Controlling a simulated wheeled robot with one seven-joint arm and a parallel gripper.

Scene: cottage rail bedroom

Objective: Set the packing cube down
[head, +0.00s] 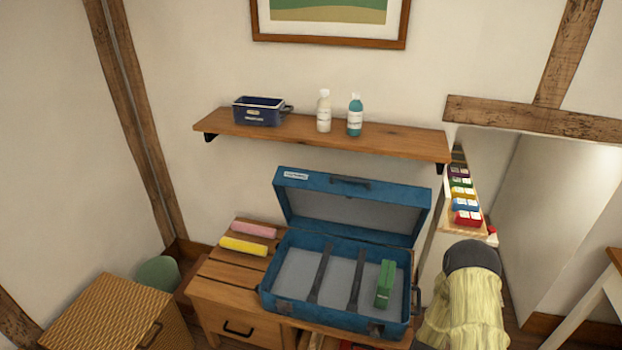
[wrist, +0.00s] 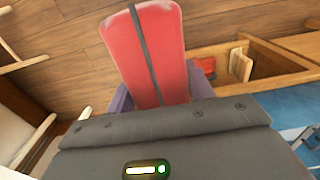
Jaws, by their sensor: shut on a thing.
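My gripper (wrist: 160,92) is shut on a red packing cube (wrist: 150,45) with a dark band down its middle, in the wrist view. The cube is above wooden floor in that view, with no support visible under it. In the head view my gripper is hidden behind my arm at the lower right, and I cannot make out the held cube. An open blue suitcase (head: 275,262) stands on a wooden bench (head: 222,295). Two dark straps cross its floor. A green packing cube (head: 385,284) is inside, at the right.
A pink roll (head: 253,229) and a yellow roll (head: 243,246) lie left of the suitcase. Several coloured blocks (head: 467,218) stand in a row at the right. A wall shelf (head: 285,129) holds a blue bin (head: 259,111) and two bottles. A wicker basket (head: 110,320) is lower left.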

